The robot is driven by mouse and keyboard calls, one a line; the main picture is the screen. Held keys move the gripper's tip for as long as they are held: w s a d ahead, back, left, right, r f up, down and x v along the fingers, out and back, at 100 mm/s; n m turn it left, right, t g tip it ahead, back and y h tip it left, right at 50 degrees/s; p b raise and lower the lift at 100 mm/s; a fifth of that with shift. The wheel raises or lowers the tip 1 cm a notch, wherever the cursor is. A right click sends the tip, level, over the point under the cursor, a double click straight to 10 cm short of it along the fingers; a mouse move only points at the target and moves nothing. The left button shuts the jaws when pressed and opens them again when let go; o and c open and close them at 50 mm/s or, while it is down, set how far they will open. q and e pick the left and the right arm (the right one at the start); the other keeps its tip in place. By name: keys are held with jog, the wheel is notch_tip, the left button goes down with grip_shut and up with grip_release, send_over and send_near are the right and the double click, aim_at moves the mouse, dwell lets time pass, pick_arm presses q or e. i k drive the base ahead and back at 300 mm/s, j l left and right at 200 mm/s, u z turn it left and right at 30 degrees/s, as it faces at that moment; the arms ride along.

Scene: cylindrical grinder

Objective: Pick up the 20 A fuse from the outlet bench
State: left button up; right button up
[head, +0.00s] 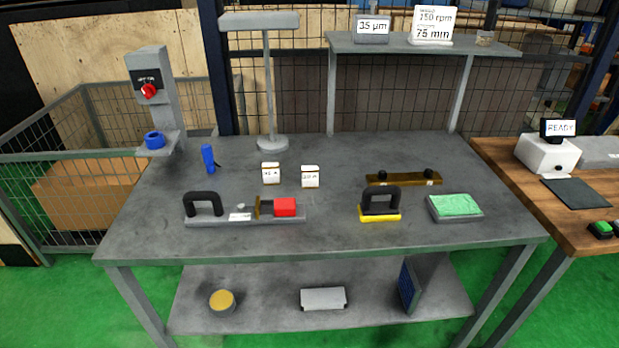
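Two small white blocks with dark print stand side by side near the middle of the grey bench (330,235). The left white block (271,173) has a label too small to read surely. The right white block (310,177) has a label that may read 20 A, but the print is blurred. They stand apart with a narrow gap between them, and nothing covers them. Neither of my grippers is in view.
In front lie a grey fixture with black handle and red block (285,207), and a yellow-based black handle (380,204). Behind stand a blue cylinder (208,158) and a lamp-like post (267,90). A brass bar (403,178) and a green pad (455,206) are at right.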

aim_at(310, 173)
jog(key=i+j+z, duration=0.35)
jog(key=j, duration=0.3)
jog(key=i+j+z, duration=0.2)
jog(key=j, duration=0.2)
jog(key=k, duration=0.05)
